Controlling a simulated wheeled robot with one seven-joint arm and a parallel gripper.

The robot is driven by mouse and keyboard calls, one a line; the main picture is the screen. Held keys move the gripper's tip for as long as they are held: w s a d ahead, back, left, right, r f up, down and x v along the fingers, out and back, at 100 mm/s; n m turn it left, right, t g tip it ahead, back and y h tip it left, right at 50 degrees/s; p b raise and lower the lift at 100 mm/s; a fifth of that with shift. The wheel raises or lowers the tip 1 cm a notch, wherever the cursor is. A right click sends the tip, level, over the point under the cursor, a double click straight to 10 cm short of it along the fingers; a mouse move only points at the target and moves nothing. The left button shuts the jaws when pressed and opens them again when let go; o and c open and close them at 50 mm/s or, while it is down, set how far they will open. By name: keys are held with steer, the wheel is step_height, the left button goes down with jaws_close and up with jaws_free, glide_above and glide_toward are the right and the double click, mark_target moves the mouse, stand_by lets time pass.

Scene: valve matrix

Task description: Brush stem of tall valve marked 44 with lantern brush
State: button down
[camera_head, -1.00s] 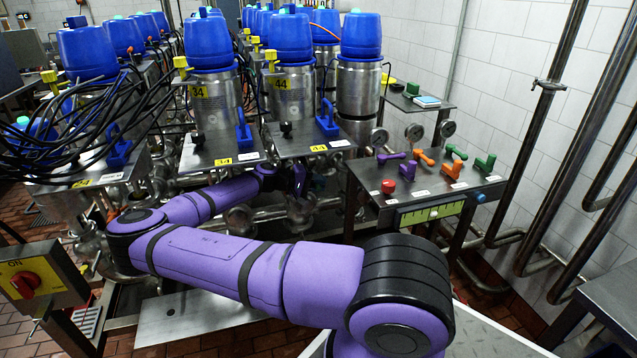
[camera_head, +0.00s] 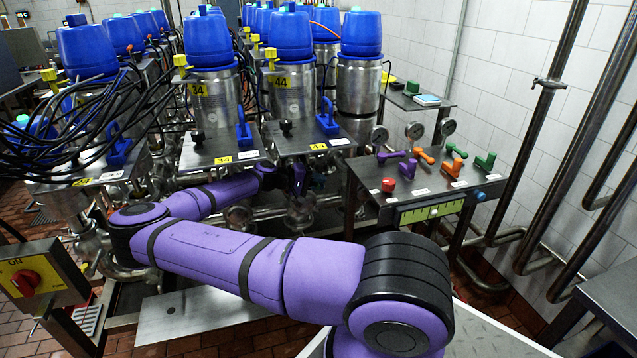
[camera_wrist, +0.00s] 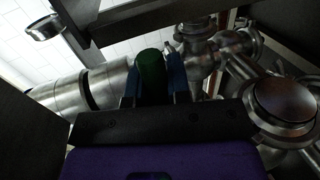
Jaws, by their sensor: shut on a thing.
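The tall valve marked 44 (camera_head: 293,95) has a steel cylinder, a blue cap and yellow labels, and stands at the middle back in the head view. My gripper (camera_head: 316,182) is low, under the front edge of the valve's plate, among the pipes. In the wrist view, the two blue fingers of my gripper (camera_wrist: 152,88) are shut on a dark green piece, which I take to be the lantern brush (camera_wrist: 151,68). Its far end is hidden. A steel pipe body (camera_wrist: 195,55) lies just beyond it. I cannot tell whether they touch.
The valve marked 34 (camera_head: 213,95) stands just left of 44. A steel side table (camera_head: 420,200) with coloured handles and a red knob is to the right. Steel pipes and a round fitting (camera_wrist: 285,105) crowd the gripper. A dark plate edge (camera_wrist: 140,20) hangs above.

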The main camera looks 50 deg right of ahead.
steer(key=shift+s+a+r, duration=0.15)
steer(key=shift+s+a, duration=0.15)
steer(key=shift+s, duration=0.2)
steer(key=shift+w, duration=0.1)
steer(key=shift+w+d+r, duration=0.2)
steer(key=shift+w+d, duration=0.2)
steer(key=shift+w, duration=0.2)
steer(key=shift+s+d, duration=0.1)
steer(key=shift+d, duration=0.05)
steer(key=shift+s, duration=0.1)
steer(key=s+a, duration=0.6)
steer(key=s, duration=0.5)
steer(key=shift+a, duration=0.4)
stand_by(0.6)
stand_by(0.5)
